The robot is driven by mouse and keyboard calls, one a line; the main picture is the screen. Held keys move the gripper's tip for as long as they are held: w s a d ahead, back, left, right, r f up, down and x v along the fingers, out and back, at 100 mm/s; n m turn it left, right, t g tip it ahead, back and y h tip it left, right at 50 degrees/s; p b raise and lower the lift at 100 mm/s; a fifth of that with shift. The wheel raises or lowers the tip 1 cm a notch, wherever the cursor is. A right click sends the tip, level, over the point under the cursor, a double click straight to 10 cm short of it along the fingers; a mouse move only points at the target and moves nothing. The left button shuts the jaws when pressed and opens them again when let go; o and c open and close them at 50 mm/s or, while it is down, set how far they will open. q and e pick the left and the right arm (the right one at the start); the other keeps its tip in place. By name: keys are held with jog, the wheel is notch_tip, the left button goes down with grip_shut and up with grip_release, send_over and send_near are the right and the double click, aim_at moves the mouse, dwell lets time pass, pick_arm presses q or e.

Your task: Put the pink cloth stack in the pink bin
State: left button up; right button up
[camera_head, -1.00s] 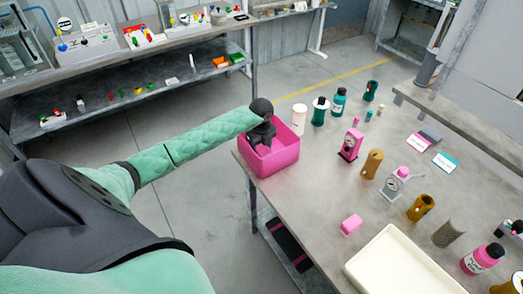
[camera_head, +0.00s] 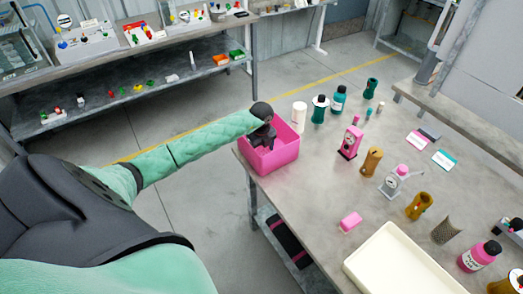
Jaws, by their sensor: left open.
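The pink bin (camera_head: 274,160) stands at the far left corner of the grey table. My left gripper (camera_head: 263,137) is dark and reaches down into the bin's opening from the left. It is open, and its fingertips are partly hidden by the bin wall. A small pink block that looks like the pink cloth stack (camera_head: 350,222) lies on the table near its left edge, in front of the bin and apart from it. I cannot see whether anything lies on the bin's floor. My right gripper is not in view.
A large cream tray (camera_head: 400,268) lies at the table's front. Bottles, brown cylinders, a pink device (camera_head: 350,142) and a grey dial device (camera_head: 394,183) stand to the right of the bin. A shelving bench (camera_head: 130,60) stands at the back left.

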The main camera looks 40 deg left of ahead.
aim_at(261, 150)
pick_arm(q)
jog(key=shift+r, duration=0.15)
jog(key=shift+r+b, duration=0.3)
notch_tip(261, 150, up, 4)
jog(key=shift+b, duration=1.15)
notch_tip(261, 150, up, 7)
jog(key=b, duration=0.2)
jog(key=shift+r+b, duration=0.15)
jog(key=shift+b, duration=0.15)
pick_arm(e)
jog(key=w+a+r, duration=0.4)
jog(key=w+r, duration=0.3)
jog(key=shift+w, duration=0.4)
